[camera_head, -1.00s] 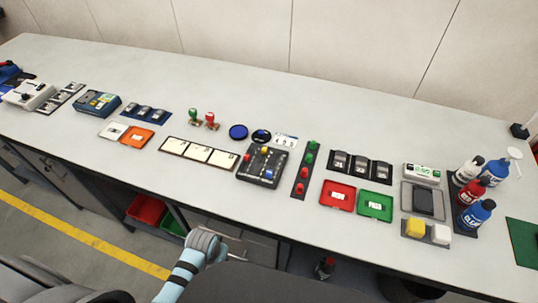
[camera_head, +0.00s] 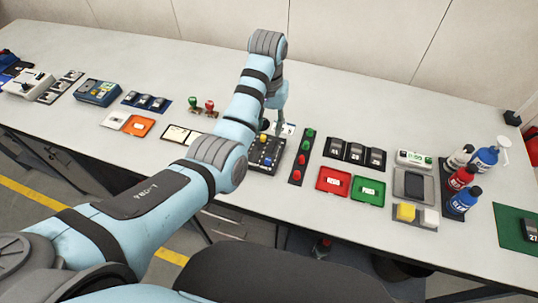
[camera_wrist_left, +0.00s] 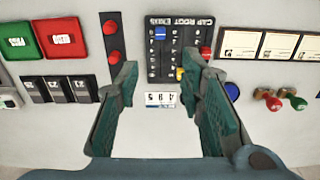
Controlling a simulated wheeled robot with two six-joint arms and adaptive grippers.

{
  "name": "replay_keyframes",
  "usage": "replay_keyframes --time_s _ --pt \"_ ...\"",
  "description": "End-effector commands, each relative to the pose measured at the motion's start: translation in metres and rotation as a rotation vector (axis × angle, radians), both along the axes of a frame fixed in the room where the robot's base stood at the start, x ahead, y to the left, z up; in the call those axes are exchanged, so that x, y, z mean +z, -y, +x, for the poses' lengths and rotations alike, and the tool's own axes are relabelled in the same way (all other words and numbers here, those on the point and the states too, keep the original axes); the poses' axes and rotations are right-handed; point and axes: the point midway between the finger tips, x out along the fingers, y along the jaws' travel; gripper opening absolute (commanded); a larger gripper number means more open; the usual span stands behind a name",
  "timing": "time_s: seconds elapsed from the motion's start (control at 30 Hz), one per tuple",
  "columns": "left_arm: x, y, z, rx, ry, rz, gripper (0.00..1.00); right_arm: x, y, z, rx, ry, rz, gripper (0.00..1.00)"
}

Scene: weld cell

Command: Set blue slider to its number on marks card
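The slider board (camera_head: 270,168) is a dark panel with red, yellow and blue knobs; it also shows in the left wrist view (camera_wrist_left: 172,62). The blue slider (camera_head: 267,162) is near the board's front edge, and near its top in the left wrist view (camera_wrist_left: 160,33). The white marks card (camera_head: 288,129) lies just behind the board; the left wrist view shows it (camera_wrist_left: 160,99) between my fingers, its digits too small to read surely. My left gripper (camera_head: 279,131) is open and empty above the card and the board's rear edge; it also shows in the left wrist view (camera_wrist_left: 167,73). My right gripper is out of view.
A strip with red and green buttons (camera_head: 302,156) stands right of the board. Red (camera_head: 333,181) and green (camera_head: 368,190) trays lie further right. White cards (camera_head: 176,134) and two stamps (camera_head: 202,107) are to the left. A blue disc (camera_wrist_left: 232,91) is beside my finger.

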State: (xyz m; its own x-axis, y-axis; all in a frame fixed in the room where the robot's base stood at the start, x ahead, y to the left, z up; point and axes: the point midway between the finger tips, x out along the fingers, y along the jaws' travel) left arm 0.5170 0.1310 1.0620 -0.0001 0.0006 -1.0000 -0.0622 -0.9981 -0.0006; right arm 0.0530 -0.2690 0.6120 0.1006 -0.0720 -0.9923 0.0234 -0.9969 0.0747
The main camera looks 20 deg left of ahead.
Motion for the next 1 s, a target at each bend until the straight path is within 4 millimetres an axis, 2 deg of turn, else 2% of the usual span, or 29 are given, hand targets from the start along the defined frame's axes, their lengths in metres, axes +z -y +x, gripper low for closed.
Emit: replay_keyframes --time_s 0.17,0.27,0.4,0.53,0.7,0.9,1.0 --pt "-0.035 0.001 -0.001 -0.002 -0.006 0.001 0.35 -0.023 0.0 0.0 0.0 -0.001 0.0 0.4" --pt "-0.06 0.0 -0.001 -0.002 -0.008 0.001 0.35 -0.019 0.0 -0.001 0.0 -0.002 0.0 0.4" --pt "-0.101 0.001 -0.001 -0.003 -0.006 0.0 0.35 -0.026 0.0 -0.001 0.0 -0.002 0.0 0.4" --pt "-0.129 0.001 0.0 -0.003 -0.004 0.0 0.35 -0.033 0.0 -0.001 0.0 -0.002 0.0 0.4" --pt "-0.142 0.001 0.0 -0.002 -0.002 0.0 0.35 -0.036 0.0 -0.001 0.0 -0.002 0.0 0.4" --pt "-0.142 0.001 0.0 -0.002 -0.001 0.0 0.35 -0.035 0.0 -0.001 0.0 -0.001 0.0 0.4" --pt "-0.142 0.0 0.0 -0.002 -0.001 0.0 0.21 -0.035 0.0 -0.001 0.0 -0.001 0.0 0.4"
